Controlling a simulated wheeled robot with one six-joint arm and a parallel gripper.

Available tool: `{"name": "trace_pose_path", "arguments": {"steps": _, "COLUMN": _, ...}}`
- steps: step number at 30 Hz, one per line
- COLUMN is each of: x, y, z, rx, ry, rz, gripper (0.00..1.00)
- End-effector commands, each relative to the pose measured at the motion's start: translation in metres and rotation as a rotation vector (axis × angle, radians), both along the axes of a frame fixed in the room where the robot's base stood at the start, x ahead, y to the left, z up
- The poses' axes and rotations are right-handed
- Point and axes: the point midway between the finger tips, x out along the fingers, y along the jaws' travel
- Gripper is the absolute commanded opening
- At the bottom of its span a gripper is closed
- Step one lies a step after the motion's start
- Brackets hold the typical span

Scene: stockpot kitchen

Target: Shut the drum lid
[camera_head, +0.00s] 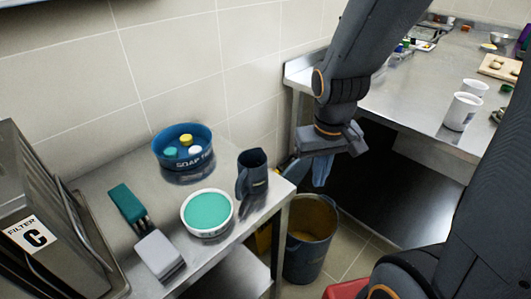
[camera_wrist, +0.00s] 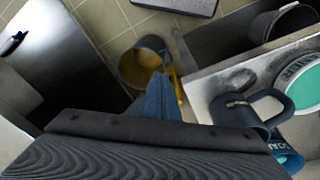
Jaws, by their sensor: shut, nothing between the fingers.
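The drum (camera_head: 311,262) stands on the floor between the two steel counters, a blue-grey bin with its top open and a tan inside showing. In the wrist view the drum (camera_wrist: 128,72) is ahead of my gripper, its round mouth uncovered. A blue-grey piece (camera_head: 288,168) above and behind the drum may be its raised lid; my gripper partly hides it, so I cannot tell its angle. My gripper (camera_head: 321,172) points down above the drum, its blue fingers shut and empty. The fingers also show in the wrist view (camera_wrist: 162,103).
The left counter (camera_head: 95,185) holds a blue soap tub (camera_head: 183,150), a bowl of green liquid (camera_head: 207,213), a dark jug (camera_head: 252,174) and a brush (camera_head: 128,205). The right counter (camera_head: 410,95) holds white cups (camera_head: 461,111). Something yellow (camera_wrist: 177,82) stands beside the drum.

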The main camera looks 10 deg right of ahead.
Motion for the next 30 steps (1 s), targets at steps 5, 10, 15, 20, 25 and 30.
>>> {"name": "trace_pose_path", "arguments": {"steps": 5, "x": 0.097, "y": -0.038, "z": -0.016, "rx": -0.082, "ry": -0.173, "rz": 0.087, "gripper": 0.0}}
{"name": "trace_pose_path", "arguments": {"steps": 10, "x": 0.199, "y": -0.052, "z": -0.04, "rx": -0.075, "ry": -0.369, "rz": 0.238, "gripper": 0.0}}
{"name": "trace_pose_path", "arguments": {"steps": 15, "x": 0.264, "y": -0.042, "z": -0.072, "rx": 0.026, "ry": -0.507, "rz": 0.405, "gripper": 0.0}}
{"name": "trace_pose_path", "arguments": {"steps": 20, "x": 0.286, "y": -0.026, "z": -0.099, "rx": 0.149, "ry": -0.563, "rz": 0.519, "gripper": 0.0}}
{"name": "trace_pose_path", "arguments": {"steps": 25, "x": 0.289, "y": -0.017, "z": -0.113, "rx": 0.223, "ry": -0.577, "rz": 0.579, "gripper": 0.0}}
{"name": "trace_pose_path", "arguments": {"steps": 30, "x": 0.295, "y": -0.01, "z": -0.124, "rx": 0.238, "ry": -0.578, "rz": 0.592, "gripper": 0.0}}
